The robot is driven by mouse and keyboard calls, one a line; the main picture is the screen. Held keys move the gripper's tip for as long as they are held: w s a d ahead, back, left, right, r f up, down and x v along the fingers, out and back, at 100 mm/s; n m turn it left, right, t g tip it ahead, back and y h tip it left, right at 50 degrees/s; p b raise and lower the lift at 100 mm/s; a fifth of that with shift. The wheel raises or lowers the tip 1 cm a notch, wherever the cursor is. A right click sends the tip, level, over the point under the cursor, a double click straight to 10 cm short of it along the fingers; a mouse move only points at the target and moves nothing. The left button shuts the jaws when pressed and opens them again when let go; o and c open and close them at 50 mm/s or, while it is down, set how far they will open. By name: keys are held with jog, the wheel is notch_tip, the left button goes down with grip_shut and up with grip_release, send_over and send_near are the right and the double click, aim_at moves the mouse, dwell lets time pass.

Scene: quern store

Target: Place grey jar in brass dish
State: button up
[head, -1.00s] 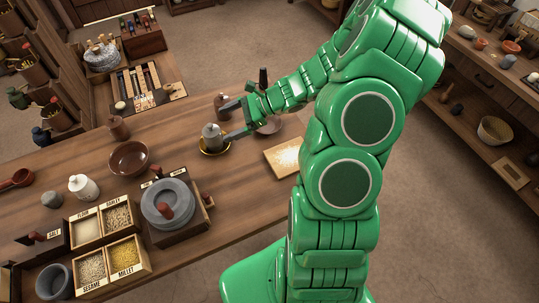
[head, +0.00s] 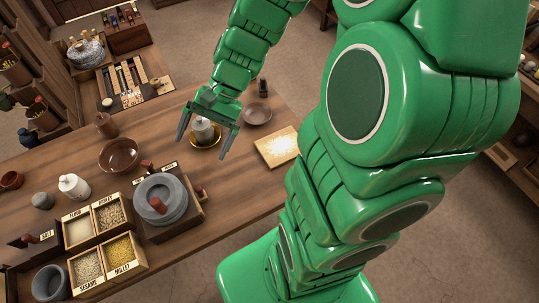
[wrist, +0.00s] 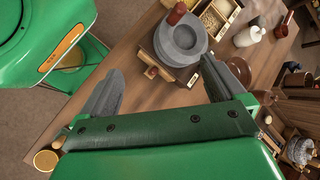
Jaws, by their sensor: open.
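The grey jar (head: 203,131) stands upright in the shallow brass dish (head: 207,145) on the wooden table, in the head view. My gripper (head: 202,149) is open, with one finger to each side of the jar in the picture. Its palm is behind and above the jar. I cannot tell whether either finger touches it. In the wrist view my open gripper (wrist: 161,66) shows two spread fingers with nothing between them. Neither jar nor dish is clearly seen there.
A brown bowl (head: 119,155) stands left of the dish, and a small shallow dish (head: 257,114) to the right. A pale-topped board (head: 278,147) lies at the right table edge. A stone quern (head: 160,199) and grain boxes (head: 104,237) are nearer. Bare table lies between bowl and brass dish.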

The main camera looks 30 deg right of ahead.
jog(key=s+d+r+n+h, duration=0.3)
jog(key=s+d+h, duration=0.1)
jog(key=s, duration=0.3)
jog(key=s+d+r+n+h, duration=0.3)
jog(key=s+d+r+n, duration=0.1)
jog(key=s, duration=0.4)
jog(key=shift+t+h, duration=0.4)
